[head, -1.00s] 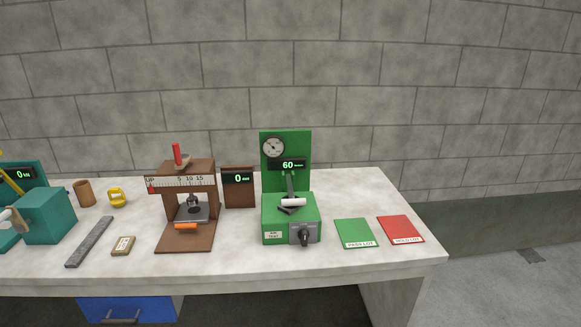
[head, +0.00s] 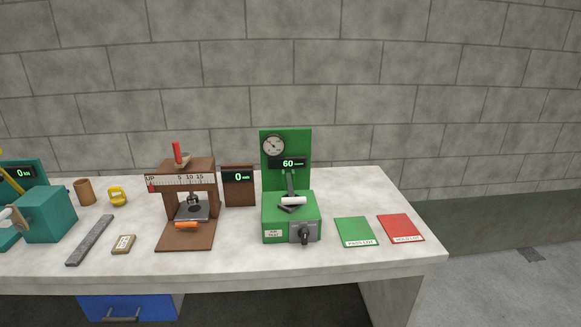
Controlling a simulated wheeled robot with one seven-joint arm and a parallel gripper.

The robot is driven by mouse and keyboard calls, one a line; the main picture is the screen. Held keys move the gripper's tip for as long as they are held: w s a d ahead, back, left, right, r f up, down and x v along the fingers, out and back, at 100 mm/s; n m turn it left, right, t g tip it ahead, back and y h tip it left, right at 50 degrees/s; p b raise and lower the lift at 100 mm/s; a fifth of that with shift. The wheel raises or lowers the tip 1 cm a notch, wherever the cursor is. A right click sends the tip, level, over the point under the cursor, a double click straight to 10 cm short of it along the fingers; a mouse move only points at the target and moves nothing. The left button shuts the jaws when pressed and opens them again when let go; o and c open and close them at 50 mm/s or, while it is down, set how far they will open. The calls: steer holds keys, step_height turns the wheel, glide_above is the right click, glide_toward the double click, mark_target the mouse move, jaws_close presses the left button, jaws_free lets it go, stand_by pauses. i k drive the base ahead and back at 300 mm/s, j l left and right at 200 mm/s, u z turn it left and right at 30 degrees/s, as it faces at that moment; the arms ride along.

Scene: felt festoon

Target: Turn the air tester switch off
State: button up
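The green air tester (head: 290,190) stands on the bench right of centre in the head view. It has a round dial gauge (head: 273,146) and a display (head: 288,163) that reads 60. A white roll-shaped piece (head: 293,201) sits on the lever or clamp at its middle. The dark switch knob (head: 304,234) is on a grey plate at the lower right of its front face. Which setting the knob points to is too small to tell. My gripper is not in view.
A brown tester (head: 186,200) and a brown display (head: 238,185) reading 0 stand left of the air tester. A green mat (head: 355,230) and a red mat (head: 400,226) lie to its right. A grey bar (head: 90,240) lies at left. The bench front (head: 300,265) is clear.

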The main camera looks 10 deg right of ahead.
mark_target(303, 234)
steer(key=i+u, duration=0.1)
steer(key=u, duration=0.25)
steer(key=i+u, duration=0.15)
steer(key=u, duration=0.2)
steer(key=i+u, duration=0.15)
steer(key=u, duration=0.2)
